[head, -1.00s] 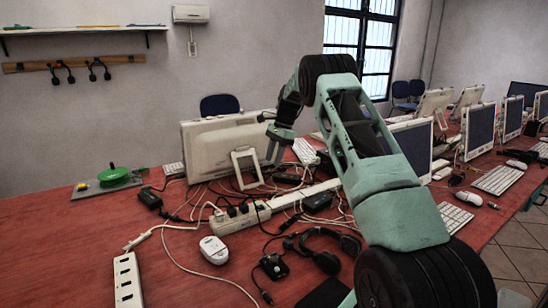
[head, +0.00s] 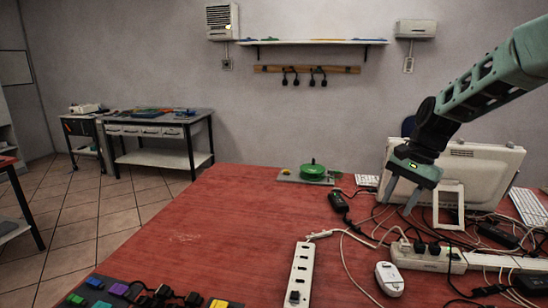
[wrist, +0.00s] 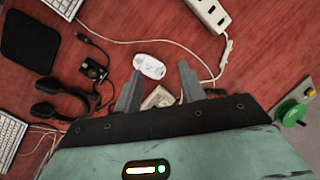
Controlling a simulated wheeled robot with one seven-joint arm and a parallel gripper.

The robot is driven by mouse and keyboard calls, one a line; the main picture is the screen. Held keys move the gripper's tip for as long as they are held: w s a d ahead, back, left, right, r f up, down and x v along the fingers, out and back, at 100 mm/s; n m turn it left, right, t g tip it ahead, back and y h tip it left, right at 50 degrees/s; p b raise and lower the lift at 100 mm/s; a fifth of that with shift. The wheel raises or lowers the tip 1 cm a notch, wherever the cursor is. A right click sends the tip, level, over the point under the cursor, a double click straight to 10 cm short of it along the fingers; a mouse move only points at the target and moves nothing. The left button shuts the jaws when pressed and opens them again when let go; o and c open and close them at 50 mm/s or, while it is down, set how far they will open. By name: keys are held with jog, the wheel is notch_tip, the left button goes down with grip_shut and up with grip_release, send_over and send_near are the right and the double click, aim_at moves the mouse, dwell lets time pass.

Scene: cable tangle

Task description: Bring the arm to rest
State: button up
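My arm (head: 480,85) reaches in from the upper right in the head view, with its links teal and black. My gripper (head: 411,201) hangs pointing down above the red table (head: 185,240), in front of the left part of a pale monitor (head: 490,165). In the wrist view the two grey fingers of my gripper (wrist: 158,82) stand apart with nothing held between them. The cables and a power strip (wrist: 158,98) show below and beyond the fingers. The gripper's height above the table is hard to tell.
Tangled cables, a power strip (head: 425,257), a white mouse-like device (head: 389,279) and a black adapter (head: 338,202) lie on the right. A green spool (head: 313,172) sits at the back edge. A long white socket strip (head: 299,273) lies nearer.

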jog(key=s+a+n, duration=0.5)
jog(key=s+a, duration=0.4)
jog(key=a, duration=0.2)
jog(key=s+a+n+h, duration=0.1)
jog(key=s+n, duration=0.3)
jog(key=s, duration=0.4)
jog(key=s+a+f+n+h, duration=0.1)
jog(key=s+a+n, duration=0.2)
jog(key=s, duration=0.5)
jog(key=s+a+f+n, duration=0.1)
jog(key=s+a+n, duration=0.1)
jog(key=s+n, duration=0.3)
jog(key=s, duration=0.4)
jog(key=shift+a+f+h, duration=0.15)
jog(key=shift+a+h, duration=0.15)
jog(key=shift+h, duration=0.1)
